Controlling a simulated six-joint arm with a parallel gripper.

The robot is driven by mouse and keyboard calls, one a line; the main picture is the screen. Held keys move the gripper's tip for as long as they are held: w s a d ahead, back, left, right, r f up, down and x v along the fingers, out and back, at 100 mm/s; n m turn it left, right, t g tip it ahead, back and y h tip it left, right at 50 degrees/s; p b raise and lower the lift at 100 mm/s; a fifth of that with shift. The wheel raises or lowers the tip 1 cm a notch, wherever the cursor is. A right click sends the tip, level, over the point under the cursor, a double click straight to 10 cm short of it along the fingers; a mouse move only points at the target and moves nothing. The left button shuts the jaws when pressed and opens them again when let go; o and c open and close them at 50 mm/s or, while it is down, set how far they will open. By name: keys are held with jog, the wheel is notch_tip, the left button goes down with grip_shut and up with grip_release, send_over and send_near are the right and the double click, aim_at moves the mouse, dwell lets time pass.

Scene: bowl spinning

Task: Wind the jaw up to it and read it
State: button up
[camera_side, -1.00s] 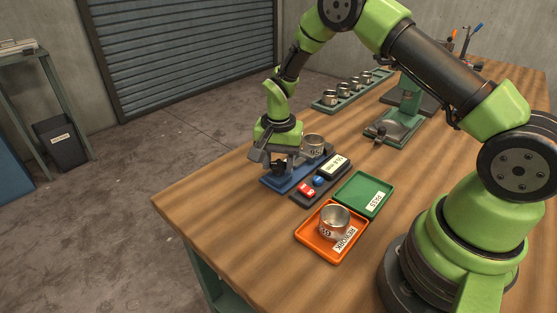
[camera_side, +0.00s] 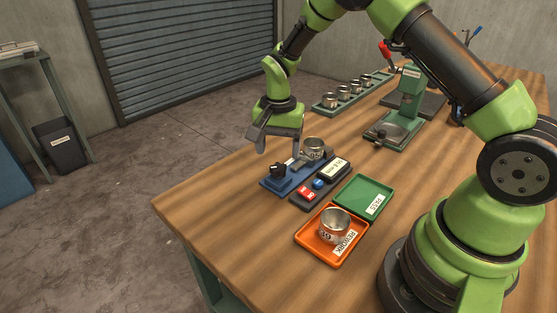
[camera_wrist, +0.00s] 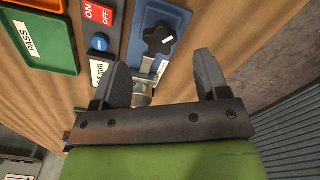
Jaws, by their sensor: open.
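The blue measuring fixture (camera_side: 268,184) stands on the bench with a black knob (camera_side: 277,170) at its near left end. A metal bowl (camera_side: 314,145) sits at its far end; the jaw's contact with it cannot be made out. Beside it, a dark panel holds a lit readout (camera_side: 334,169) with small digits I cannot read surely. My gripper (camera_side: 280,150) is open and empty above the fixture, apart from the knob. In the wrist view my gripper (camera_wrist: 160,62) has spread fingers, with the knob (camera_wrist: 159,37) beyond them; the readout (camera_wrist: 98,74) is partly hidden.
A blue button (camera_side: 318,182) and red ON/OFF switch (camera_side: 306,192) sit on the panel. The green PASS tray (camera_side: 358,187) is empty. The orange REWORK tray (camera_side: 318,252) holds a bowl (camera_side: 335,223). A rack (camera_side: 321,106) of several bowls and a green press (camera_side: 410,90) stand behind.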

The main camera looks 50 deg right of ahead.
notch_tip(320, 180, up, 5)
jog(key=shift+r, duration=0.1)
dwell(0.3)
notch_tip(320, 180, up, 8)
jog(key=n+t, duration=0.2)
send_over(278, 167)
jog(key=s+a, duration=0.2)
jog(key=s, duration=0.1)
jog(key=s+a+r+n+t, duration=0.2)
jog(key=s+r, duration=0.5)
jog(key=s+a+r+n+t+y, duration=0.2)
jog(key=s+n+t, duration=0.1)
jog(key=s, duration=0.9)
jog(key=shift+s+n, duration=0.15)
jog(key=shift+n, duration=0.45)
